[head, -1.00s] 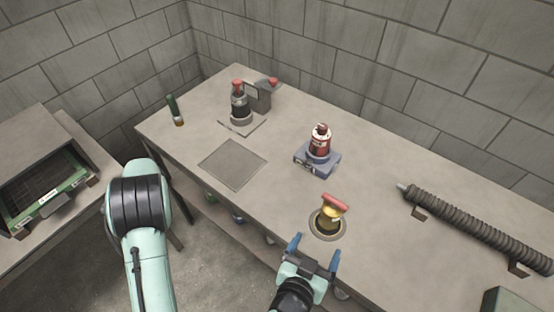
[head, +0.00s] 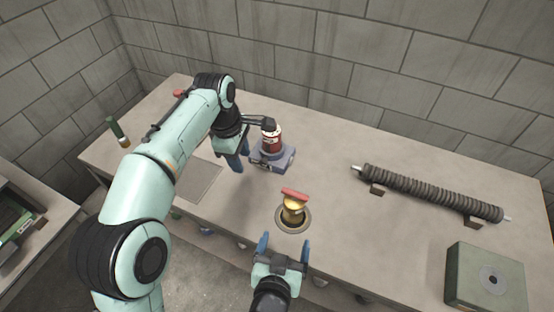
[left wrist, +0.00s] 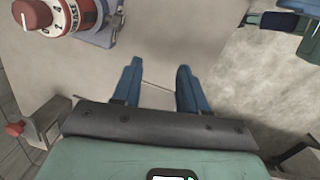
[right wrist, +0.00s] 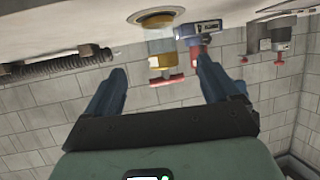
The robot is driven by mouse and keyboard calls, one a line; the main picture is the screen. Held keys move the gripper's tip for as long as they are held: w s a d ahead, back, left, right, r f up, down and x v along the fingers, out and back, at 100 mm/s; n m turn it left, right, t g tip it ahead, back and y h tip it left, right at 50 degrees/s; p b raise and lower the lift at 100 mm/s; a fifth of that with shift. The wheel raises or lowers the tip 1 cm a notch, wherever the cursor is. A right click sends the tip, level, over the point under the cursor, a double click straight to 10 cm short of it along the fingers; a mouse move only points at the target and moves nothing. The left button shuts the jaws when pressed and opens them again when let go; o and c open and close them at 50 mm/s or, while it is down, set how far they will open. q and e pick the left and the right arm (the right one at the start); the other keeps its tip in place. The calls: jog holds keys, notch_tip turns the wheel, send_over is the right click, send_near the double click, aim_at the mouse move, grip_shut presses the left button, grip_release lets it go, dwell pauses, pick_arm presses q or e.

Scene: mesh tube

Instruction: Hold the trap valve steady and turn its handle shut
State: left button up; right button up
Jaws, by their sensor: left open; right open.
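The brass-yellow valve (head: 292,206) with a red bar handle (head: 295,194) stands upright in a round ring in the table top; I take it as the trap valve. My right gripper (head: 285,246) is open and empty, low on its near side and apart from it. In the right wrist view the valve body (right wrist: 161,48) and red handle (right wrist: 167,80) show between the open fingers, beyond the tips. My left gripper (head: 232,162) is open and empty over the table, left of the valve and not touching it. The left wrist view does not clearly show the valve.
A red-and-white dial unit (head: 271,140) on a blue base (head: 285,160) stands close right of my left gripper. A ribbed tube (head: 430,192) lies on rests at right, with a green box (head: 486,278) nearer. A green-handled tool (head: 117,132) is at far left. Bare table lies right of the valve.

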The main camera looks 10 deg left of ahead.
aim_at(294, 192)
pick_arm(q)
jog(key=s+d+r+g+h, duration=0.1)
jog(key=s+d+r, duration=0.4)
jog(key=d, duration=0.5)
jog(key=shift+r+g+h, duration=0.2)
jog(key=shift+g+h, duration=0.1)
jog(key=shift+h, duration=0.6)
pick_arm(e)
jog(key=x, duration=1.3)
jog(key=shift+w+f, duration=0.1)
jog(key=shift+w, duration=0.1)
jog(key=c, duration=1.2)
pick_arm(q)
jog(key=shift+m+g, duration=0.4)
jog(key=shift+m, duration=0.5)
jog(key=x, duration=0.9)
jog(key=shift+w+d+f, duration=0.1)
jog(key=shift+w+f, duration=0.1)
jog(key=shift+w, duration=0.15)
